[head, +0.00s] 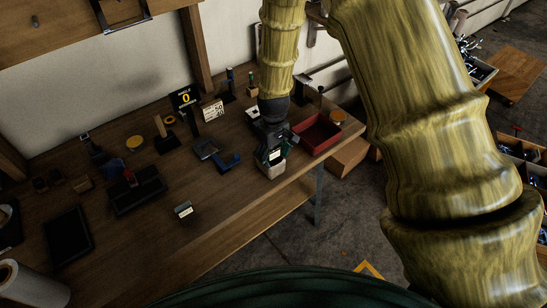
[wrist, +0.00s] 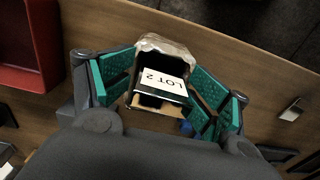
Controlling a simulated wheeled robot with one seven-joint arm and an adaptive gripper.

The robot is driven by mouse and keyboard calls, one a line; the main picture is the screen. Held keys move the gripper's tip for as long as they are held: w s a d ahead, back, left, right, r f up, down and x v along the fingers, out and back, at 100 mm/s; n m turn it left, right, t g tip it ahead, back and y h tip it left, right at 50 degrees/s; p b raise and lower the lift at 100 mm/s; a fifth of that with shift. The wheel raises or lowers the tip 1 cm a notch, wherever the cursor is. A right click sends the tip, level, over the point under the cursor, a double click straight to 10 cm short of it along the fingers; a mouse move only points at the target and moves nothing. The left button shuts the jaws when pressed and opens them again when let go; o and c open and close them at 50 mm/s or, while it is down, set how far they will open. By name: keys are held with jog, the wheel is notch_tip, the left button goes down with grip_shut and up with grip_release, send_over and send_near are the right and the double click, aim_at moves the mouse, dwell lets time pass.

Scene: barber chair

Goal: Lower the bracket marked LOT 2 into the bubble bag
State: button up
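The bracket marked LOT 2 (wrist: 163,80) is a dark piece with a white label, seen between my finger pads in the wrist view. The clear, crinkled bubble bag (wrist: 166,46) shows around its far end, and the bracket appears to sit within the bag's mouth. My gripper (wrist: 162,84) has its teal pads spread to either side of the bracket, with small gaps visible. In the head view my gripper (head: 271,146) is low over the pale bag (head: 272,169) near the table's front edge. The bracket's lower part is hidden.
A red bin (head: 318,134) stands right of the bag on the wooden table (head: 245,200). A small labelled block (head: 184,209) and a black tray (head: 137,191) are farther left. The front middle of the table is clear.

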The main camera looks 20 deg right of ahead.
notch_tip(320, 180, up, 11)
jog(key=shift+f, duration=0.15)
dwell(0.4)
jog(key=shift+s+a, duration=0.1)
jog(key=shift+s, duration=0.05)
dwell(0.4)
